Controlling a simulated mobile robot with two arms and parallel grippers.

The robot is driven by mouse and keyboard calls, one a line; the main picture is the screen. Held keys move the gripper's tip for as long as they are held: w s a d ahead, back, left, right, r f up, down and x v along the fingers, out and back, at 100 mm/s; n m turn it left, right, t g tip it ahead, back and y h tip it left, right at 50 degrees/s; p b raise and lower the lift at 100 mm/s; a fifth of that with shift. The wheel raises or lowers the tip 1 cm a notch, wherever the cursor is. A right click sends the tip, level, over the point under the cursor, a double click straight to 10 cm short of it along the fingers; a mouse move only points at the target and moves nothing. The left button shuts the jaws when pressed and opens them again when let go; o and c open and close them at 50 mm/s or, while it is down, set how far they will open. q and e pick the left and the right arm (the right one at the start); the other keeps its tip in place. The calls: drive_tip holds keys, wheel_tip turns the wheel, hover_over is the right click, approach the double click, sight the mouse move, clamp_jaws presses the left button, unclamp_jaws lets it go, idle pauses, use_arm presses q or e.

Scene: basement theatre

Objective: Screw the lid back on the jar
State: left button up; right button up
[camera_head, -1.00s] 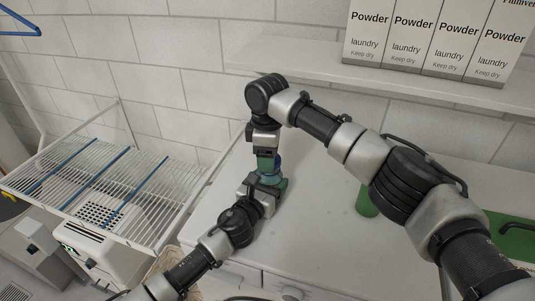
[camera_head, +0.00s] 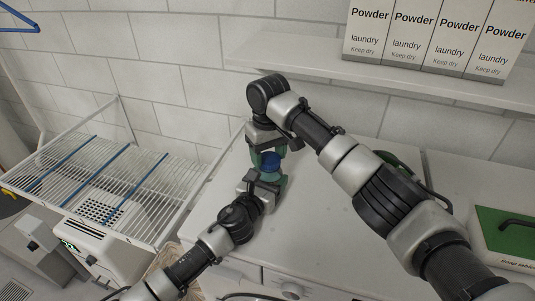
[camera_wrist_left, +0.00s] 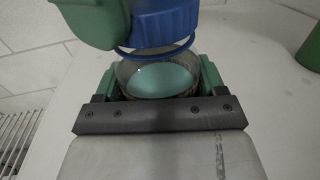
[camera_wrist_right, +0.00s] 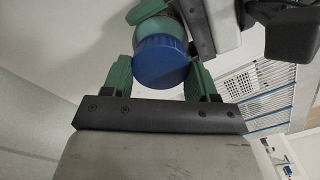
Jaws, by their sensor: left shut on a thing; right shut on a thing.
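The jar (camera_wrist_left: 160,78) is clear with pale teal contents, and its round mouth is uncovered in the left wrist view. My left gripper (camera_head: 266,181) is shut around the jar from both sides, low over the white worktop. The blue lid (camera_head: 270,161) is just above the jar, and in the left wrist view the lid (camera_wrist_left: 163,25) looks apart from the rim and off to its far side. My right gripper (camera_wrist_right: 160,72) is shut on the lid, coming from above. In the right wrist view the lid (camera_wrist_right: 160,60) covers part of the jar.
A white wire rack (camera_head: 110,190) stands left of the worktop. Several laundry powder boxes (camera_head: 410,38) stand on a shelf (camera_head: 300,62) at the back. A green-topped soap tablet box (camera_head: 508,230) is at the right. The worktop front (camera_head: 240,245) is partly clear.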

drive_tip(key=m, duration=0.8)
drive_tip(key=shift+d, duration=0.1)
drive_tip(key=m, duration=0.5)
drive_tip(key=shift+d, duration=0.1)
drive_tip(key=m, duration=0.2)
drive_tip(key=shift+m, duration=0.4)
drive_tip(key=m, duration=0.5)
drive_tip(key=shift+s+d, duration=0.1)
drive_tip(key=shift+s, duration=0.05)
drive_tip(key=m, duration=0.4)
drive_tip(key=shift+s+m, duration=0.1)
drive_tip(key=shift+m, duration=1.5)
drive_tip(key=shift+d, duration=0.1)
